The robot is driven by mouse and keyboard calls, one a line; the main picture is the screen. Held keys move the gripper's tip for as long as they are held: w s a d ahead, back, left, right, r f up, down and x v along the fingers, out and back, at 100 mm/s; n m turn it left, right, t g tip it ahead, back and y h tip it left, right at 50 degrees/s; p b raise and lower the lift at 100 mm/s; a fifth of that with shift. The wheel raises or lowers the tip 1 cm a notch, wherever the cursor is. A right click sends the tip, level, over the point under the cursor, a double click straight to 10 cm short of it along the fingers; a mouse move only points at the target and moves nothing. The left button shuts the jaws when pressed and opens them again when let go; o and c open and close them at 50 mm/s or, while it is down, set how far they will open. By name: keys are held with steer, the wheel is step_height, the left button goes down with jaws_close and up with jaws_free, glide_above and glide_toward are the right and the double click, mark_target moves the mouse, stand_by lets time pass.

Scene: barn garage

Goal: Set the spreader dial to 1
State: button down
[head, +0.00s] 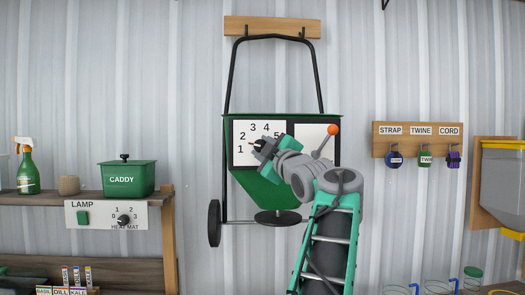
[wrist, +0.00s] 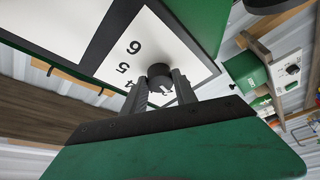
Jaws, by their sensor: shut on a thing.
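The green spreader (head: 262,190) hangs on the wall, with a white dial plate (head: 239,161) on its front. The numbers 1 to 5 show on the plate in the head view; 6, 5 and part of a 4 show in the wrist view. My gripper (head: 260,147) is at the plate, its fingers shut on the dark round dial knob (wrist: 160,74). In the head view my gripper mostly hides the knob. A small reddish mark shows by the fingertips, on the side of 1 and 2; I cannot tell its exact setting.
A lever with an orange ball (head: 333,130) stands right of my gripper. A shelf with the green caddy (head: 126,179), spray bottle (head: 27,168) and lamp panel (head: 106,215) is at left. A rack (head: 418,140) with strap, twine and cord hangs at right.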

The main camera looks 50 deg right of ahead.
steer(key=n+p, duration=0.1)
steer(key=n, duration=0.1)
steer(key=n+y+p, duration=0.1)
steer(key=n, duration=0.2)
steer(key=shift+d+r+g+y, duration=0.1)
steer(key=shift+r+g+y, duration=0.1)
steer(key=shift+g+y, duration=0.15)
stand_by(0.3)
steer(key=c, duration=1)
jaws_free()
steer(key=shift+o, duration=0.2)
steer(key=b+v, duration=0.2)
steer(key=v, duration=0.6)
